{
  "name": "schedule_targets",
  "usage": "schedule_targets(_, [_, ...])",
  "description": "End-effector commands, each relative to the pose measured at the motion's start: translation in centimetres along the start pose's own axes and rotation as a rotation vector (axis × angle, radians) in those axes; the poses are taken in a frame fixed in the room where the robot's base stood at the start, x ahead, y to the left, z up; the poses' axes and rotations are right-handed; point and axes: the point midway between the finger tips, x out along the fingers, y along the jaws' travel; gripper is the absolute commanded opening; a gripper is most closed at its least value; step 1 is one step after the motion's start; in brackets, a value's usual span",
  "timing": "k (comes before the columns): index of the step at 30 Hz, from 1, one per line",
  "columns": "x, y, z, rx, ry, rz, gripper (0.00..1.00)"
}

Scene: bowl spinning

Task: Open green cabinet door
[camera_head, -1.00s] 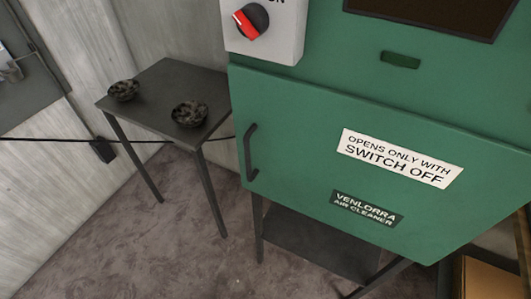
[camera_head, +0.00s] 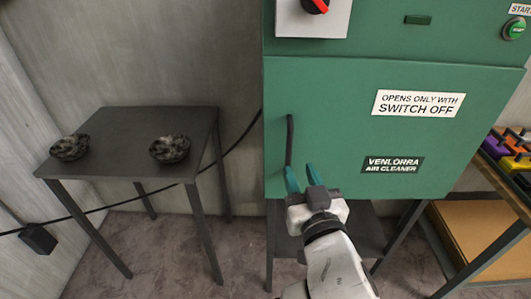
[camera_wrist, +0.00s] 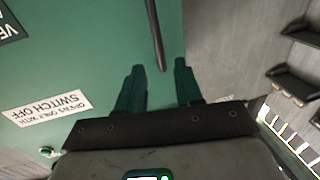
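The green cabinet door (camera_head: 335,115) is the cabinet's lower front panel and looks shut. It bears an "OPENS ONLY WITH SWITCH OFF" label (camera_head: 418,103). Its dark upright bar handle (camera_head: 290,140) is near the left edge. My gripper (camera_head: 302,176) is at the handle's lower end, its fingers apart. In the wrist view, the handle (camera_wrist: 155,35) reaches down the picture to between the two open fingertips (camera_wrist: 159,66). The fingers do not close on it, and I cannot tell whether they touch it.
A dark table (camera_head: 130,120) with two bowls (camera_head: 69,148) (camera_head: 170,149) stands left of the cabinet. A shelf with colored items (camera_head: 515,150) and a cardboard-brown panel (camera_head: 475,240) is at the right. A cable (camera_head: 235,138) runs along the wall. Floor shows in front.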

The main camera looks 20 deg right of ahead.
Motion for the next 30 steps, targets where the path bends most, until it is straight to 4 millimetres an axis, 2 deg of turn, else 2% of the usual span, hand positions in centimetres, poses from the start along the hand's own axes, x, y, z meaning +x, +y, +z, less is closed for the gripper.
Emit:
schedule_targets(12, [7.1, 0.1, -0.2, -0.001, -0.003, 0.003, 0.36])
schedule_targets(16, [8.8, 0.1, -0.1, 0.0, -0.003, 0.002, 0.36])
schedule_targets(21, [10.0, 0.1, 0.0, 0.001, -0.004, 0.002, 0.36])
schedule_targets(30, [10.2, 0.1, 0.1, 0.001, -0.004, 0.001, 0.36])
